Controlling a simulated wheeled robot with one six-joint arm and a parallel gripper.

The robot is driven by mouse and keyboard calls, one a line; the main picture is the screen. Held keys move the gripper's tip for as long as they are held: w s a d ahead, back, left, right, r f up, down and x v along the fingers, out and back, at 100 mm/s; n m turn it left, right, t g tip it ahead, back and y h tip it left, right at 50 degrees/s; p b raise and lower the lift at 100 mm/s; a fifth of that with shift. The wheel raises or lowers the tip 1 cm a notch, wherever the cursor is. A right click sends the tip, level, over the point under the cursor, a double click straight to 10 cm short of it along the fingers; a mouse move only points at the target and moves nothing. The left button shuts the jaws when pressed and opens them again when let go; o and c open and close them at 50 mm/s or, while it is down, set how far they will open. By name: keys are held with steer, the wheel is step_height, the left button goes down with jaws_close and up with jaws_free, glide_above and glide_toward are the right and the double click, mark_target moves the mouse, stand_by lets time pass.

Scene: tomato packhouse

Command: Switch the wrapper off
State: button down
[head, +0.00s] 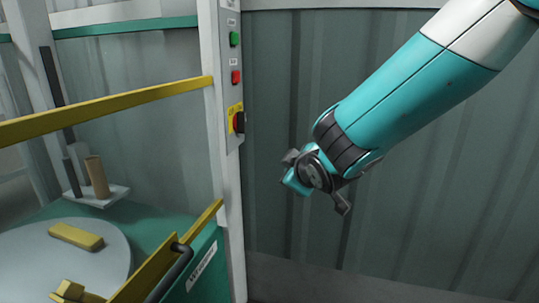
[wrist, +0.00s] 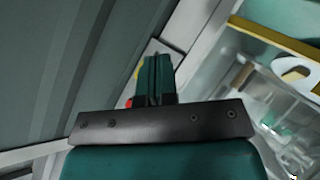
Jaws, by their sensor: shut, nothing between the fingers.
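The wrapper's control panel is on a pale grey post (head: 229,190) left of centre in the head view. It carries a green button (head: 234,39), a red button (head: 236,77) below it, and a red rotary switch (head: 239,122) on a yellow plate (head: 232,112) lowest. My gripper (head: 293,180) is to the right of the post and lower than the switch, apart from it. It is shut and empty. In the wrist view my gripper (wrist: 153,78) hides most of the panel; a bit of red and a bit of yellow show at its left side.
Yellow rails (head: 110,110) run left from the post. The wrapper's round turntable (head: 60,270) is at lower left, with a yellow block (head: 76,236) on it. A brown roll (head: 97,177) stands behind. A grey corrugated wall (head: 430,200) backs the right side.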

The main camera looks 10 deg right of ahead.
steer(key=s+a+m+g+y, duration=0.1)
steer(key=s+g, duration=0.5)
steer(key=s, duration=0.9)
steer(key=s+a+r+m+g+y, duration=0.1)
steer(key=s+g, duration=0.5)
steer(key=s, duration=0.9)
steer(key=shift+a+m+y, duration=0.4)
steer(key=shift+a+y, duration=0.2)
steer(key=shift+y, duration=0.2)
